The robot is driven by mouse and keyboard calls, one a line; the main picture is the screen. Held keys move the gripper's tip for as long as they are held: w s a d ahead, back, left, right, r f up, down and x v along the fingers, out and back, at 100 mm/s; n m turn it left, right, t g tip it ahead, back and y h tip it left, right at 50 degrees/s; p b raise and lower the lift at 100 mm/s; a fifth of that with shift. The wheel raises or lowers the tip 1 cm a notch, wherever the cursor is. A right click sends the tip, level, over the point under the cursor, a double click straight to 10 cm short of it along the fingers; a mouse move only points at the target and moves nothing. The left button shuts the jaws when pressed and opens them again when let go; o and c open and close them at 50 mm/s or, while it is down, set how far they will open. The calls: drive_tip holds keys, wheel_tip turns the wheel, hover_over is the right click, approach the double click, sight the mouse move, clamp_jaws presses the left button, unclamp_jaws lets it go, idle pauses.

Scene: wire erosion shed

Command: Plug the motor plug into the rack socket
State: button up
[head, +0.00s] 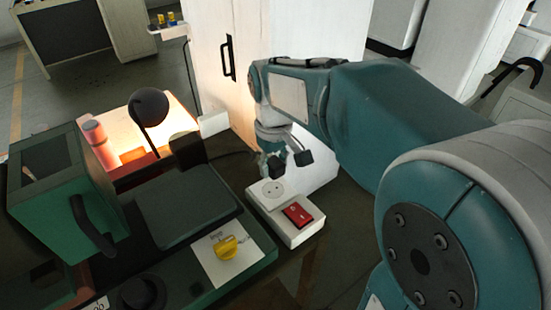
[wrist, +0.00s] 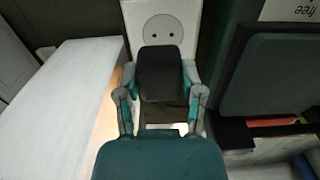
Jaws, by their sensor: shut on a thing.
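The rack socket (head: 272,190) is a white unit with a round, two-hole face. Its face shows ahead in the wrist view (wrist: 162,30). My gripper (head: 287,161) is just above and behind the socket in the head view. In the wrist view my gripper (wrist: 160,85) is shut on a dark block, the motor plug (wrist: 160,73), which sits between the fingers and overlaps the lower edge of the socket face. Its pins are hidden. I cannot tell whether it touches the socket. In the head view the fingers largely hide the plug.
A red switch (head: 298,214) sits on the same white unit, beside the socket. A green machine (head: 62,185) and a dark lamp (head: 148,107) stand further left. A white cabinet (head: 205,60) stands behind.

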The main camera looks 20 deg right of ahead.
sight(273, 190)
drive_tip(key=shift+a+f, duration=0.25)
drive_tip(key=shift+f, duration=0.35)
drive_tip(key=shift+a+f, duration=0.25)
drive_tip(key=shift+f, duration=0.35)
drive_tip(key=shift+d+f, duration=0.25)
drive_tip(key=shift+f, duration=0.25)
drive_tip(key=shift+d+f, duration=0.2)
drive_tip(key=shift+f, duration=0.25)
drive_tip(key=shift+a, duration=0.3)
drive_tip(key=shift+d, duration=0.2)
drive_tip(key=shift+f, duration=0.55)
drive_tip(key=o, duration=1.2)
drive_tip(key=shift+c, duration=0.2)
